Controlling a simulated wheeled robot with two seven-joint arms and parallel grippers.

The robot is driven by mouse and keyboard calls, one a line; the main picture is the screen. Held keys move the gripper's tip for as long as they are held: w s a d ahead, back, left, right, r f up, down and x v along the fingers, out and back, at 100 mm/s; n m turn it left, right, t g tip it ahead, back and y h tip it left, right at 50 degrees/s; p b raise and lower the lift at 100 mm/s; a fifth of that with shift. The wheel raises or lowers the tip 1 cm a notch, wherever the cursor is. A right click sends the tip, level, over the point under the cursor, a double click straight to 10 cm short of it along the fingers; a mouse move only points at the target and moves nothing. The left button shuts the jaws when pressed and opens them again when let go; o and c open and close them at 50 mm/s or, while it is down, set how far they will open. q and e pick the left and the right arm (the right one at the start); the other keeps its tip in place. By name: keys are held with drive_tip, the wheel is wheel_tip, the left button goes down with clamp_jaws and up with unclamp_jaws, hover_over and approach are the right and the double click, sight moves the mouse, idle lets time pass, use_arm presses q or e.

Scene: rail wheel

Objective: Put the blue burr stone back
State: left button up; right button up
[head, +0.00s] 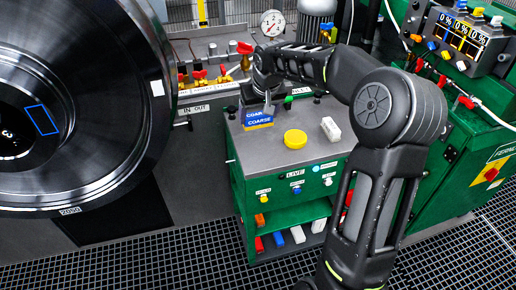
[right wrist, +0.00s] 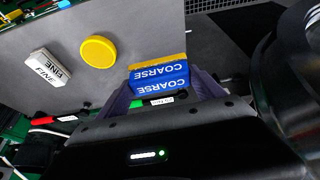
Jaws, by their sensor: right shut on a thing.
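The blue burr stone (head: 259,123) is a block marked COARSE with a yellow layer along one side. It is at the back left of the green cart's grey top (head: 290,154). My right gripper (head: 267,106) reaches down to it from above. In the right wrist view, the gripper (right wrist: 163,84) is shut on the blue burr stone (right wrist: 158,76), with a dark finger on either side. I cannot tell whether the stone touches the cart top. My left gripper is not in view.
A yellow round puck (head: 295,139) and a white FINE stone (head: 331,129) stand on the cart top, right of the blue stone. A large dark wheel (head: 150,150) stands at the left. Red-handled valves (head: 245,50) are behind the cart. The cart top's front is clear.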

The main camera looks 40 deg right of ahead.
sight(260, 125)
idle(0.4)
drive_tip(key=shift+f, duration=3.1)
drive_tip(key=shift+f+p, duration=0.35)
drive_tip(key=shift+f, duration=1.5)
drive_tip(key=shift+f, duration=0.15)
drive_tip(key=o, duration=1.8)
drive_tip(key=shift+c, duration=0.2)
